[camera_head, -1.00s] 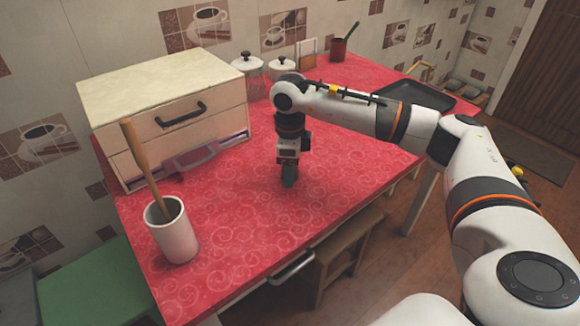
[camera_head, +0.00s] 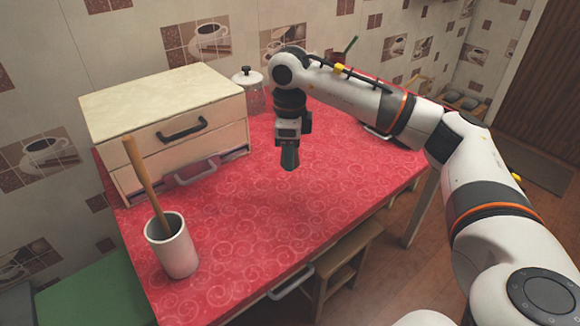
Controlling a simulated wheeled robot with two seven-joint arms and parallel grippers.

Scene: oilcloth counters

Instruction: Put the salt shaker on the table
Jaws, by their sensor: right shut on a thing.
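My right gripper (camera_head: 289,160) points straight down over the red oilcloth table (camera_head: 235,220), right of the drawer box, with its tips seemingly a little above the cloth. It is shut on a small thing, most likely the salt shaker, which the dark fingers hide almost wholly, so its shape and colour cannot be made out. No other salt shaker shows. My left gripper is out of view.
A cream drawer box (camera_head: 135,92) stands at the back left. A white cup (camera_head: 172,250) with a wooden stick stands at the front left. A lidded glass jar (camera_head: 250,98) is behind my right gripper. The table's middle and front are clear.

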